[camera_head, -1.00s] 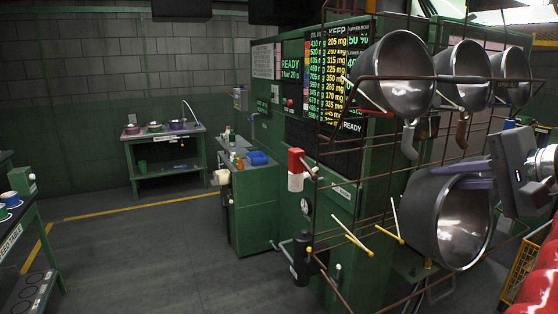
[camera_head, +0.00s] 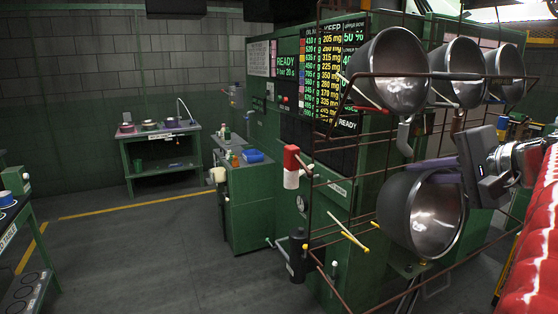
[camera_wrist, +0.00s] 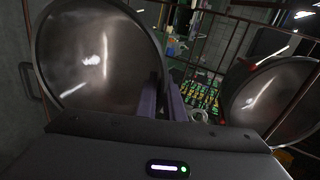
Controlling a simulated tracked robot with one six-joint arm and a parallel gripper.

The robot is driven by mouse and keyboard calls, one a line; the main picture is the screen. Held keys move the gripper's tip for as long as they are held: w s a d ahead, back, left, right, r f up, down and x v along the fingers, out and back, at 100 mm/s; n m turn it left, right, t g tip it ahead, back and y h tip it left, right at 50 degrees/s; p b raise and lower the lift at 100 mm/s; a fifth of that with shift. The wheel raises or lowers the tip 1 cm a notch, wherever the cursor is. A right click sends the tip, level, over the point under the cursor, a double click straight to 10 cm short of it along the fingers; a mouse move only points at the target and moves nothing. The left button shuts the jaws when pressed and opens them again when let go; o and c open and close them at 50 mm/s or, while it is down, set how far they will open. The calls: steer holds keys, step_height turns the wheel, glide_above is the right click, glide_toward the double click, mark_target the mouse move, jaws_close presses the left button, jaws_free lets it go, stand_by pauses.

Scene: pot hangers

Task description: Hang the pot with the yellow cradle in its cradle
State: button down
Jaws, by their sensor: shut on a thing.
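A dark metal pot (camera_head: 422,215) is at the lower right of the head view, its open mouth facing right. My gripper (camera_head: 428,165) is shut on its upper rim, coming in from the right. In the wrist view the pot (camera_wrist: 95,60) fills the left side, with my fingers (camera_wrist: 166,100) at its right edge. The yellow cradle (camera_head: 350,238) is a set of thin pale prongs with yellow ends on the wire rack, left of the pot. One yellow-ended prong (camera_head: 374,224) is close to the pot's left side; I cannot tell whether they touch.
The brown wire rack (camera_head: 311,205) carries several pots along its top, one (camera_head: 395,70) by red-ended prongs (camera_head: 368,105). A green machine (camera_head: 345,283) stands behind it. A red ribbed surface (camera_head: 535,265) is at the right edge. Open floor (camera_head: 140,260) lies to the left.

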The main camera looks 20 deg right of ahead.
steer(key=x, duration=1.4)
steer(key=shift+w+f, duration=0.15)
steer(key=shift+f, duration=0.4)
stand_by(0.6)
stand_by(0.5)
steer(key=c, duration=1.8)
jaws_free()
steer(key=shift+f, duration=0.15)
steer(key=v, duration=1.3)
steer(key=shift+s, duration=0.35)
